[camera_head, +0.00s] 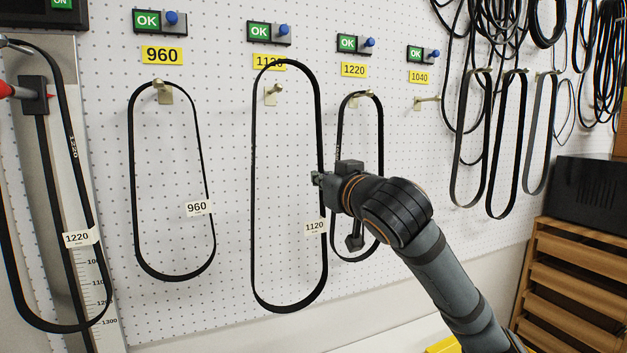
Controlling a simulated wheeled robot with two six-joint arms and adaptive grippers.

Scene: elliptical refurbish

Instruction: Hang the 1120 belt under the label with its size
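The 1120 belt (254,190) is a tall black loop with a white 1120 tag (315,227) on its right strand. My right gripper (318,180) is shut on that strand. The belt is upright, its top overlapping the yellow 1120 label (269,62). The brass 1120 hook (273,94) shows inside the loop, below the belt's top and apart from it. Whether the loop is around the hook or in front of it, I cannot tell. My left gripper is not in view.
A 960 belt (132,180) hangs under its label, and another belt (381,130) under 1220. The 1040 hook (427,100) is bare. A 1220-tagged belt (62,110) hangs at the measuring scale on the left. Several belts hang at right, above a wooden rack (570,280).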

